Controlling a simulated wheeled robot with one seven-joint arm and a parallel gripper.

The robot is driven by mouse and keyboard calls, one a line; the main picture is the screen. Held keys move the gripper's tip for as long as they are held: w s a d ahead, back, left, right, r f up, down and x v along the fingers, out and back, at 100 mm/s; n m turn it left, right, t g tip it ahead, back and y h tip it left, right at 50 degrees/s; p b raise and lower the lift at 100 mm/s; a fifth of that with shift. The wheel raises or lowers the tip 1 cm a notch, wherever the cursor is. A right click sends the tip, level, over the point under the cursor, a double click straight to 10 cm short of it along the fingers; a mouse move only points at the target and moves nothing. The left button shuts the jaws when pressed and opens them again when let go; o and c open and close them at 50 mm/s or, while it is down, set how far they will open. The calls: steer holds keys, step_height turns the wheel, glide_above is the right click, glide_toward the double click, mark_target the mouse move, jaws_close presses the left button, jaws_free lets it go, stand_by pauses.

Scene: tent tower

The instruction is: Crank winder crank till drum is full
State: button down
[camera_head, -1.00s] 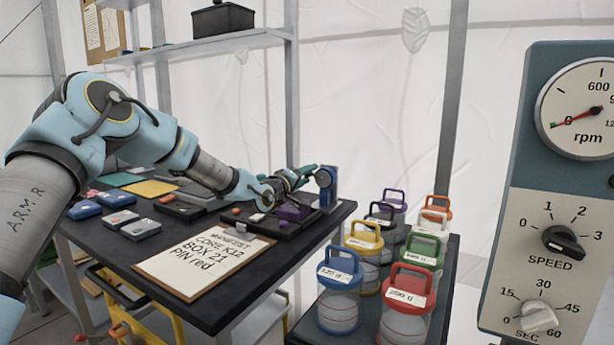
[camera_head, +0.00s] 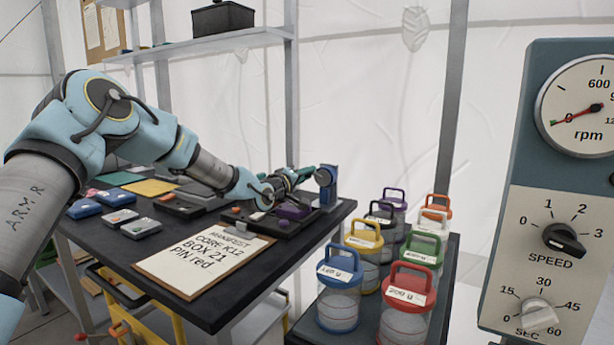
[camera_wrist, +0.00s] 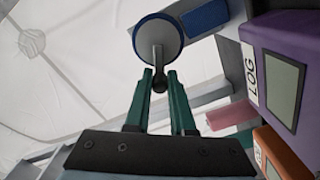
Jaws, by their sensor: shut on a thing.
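The winder (camera_head: 327,190) stands at the right end of the dark table, a blue upright with a round grey face. In the wrist view its round face (camera_wrist: 150,32) fills the top centre, with a blue part behind it. The grey crank arm (camera_wrist: 158,55) hangs down from it and ends in a dark knob (camera_wrist: 159,85). My gripper (camera_head: 304,173), with green fingers, is shut on the crank knob; the fingertips also show in the wrist view (camera_wrist: 159,76). How full the drum is cannot be seen.
A purple LOG box (camera_wrist: 285,70) and an orange box (camera_wrist: 280,150) are close on the right in the wrist view. A clipboard (camera_head: 205,262) lies at the table's front. Several lidded jars (camera_head: 338,312) stand to the right, beside a dial panel (camera_head: 555,200).

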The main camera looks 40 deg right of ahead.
steer(key=m+b, duration=0.3)
steer(key=b, duration=0.1)
steer(key=shift+s+d+r+m, duration=0.1)
steer(key=shift+s+r+m, duration=0.2)
steer(key=shift+s+r, duration=0.05)
steer(key=shift+s+d+r+m+b, duration=0.1)
steer(key=shift+s+r+m+b, duration=0.1)
steer(key=shift+m+b, duration=0.45)
steer(key=shift+s+r+m+b, duration=0.1)
steer(key=shift+r+m+b, duration=0.1)
steer(key=shift+m+b, duration=0.4)
steer(key=shift+r, duration=0.1)
steer(key=c, duration=0.8)
jaws_free()
steer(key=shift+o, duration=0.2)
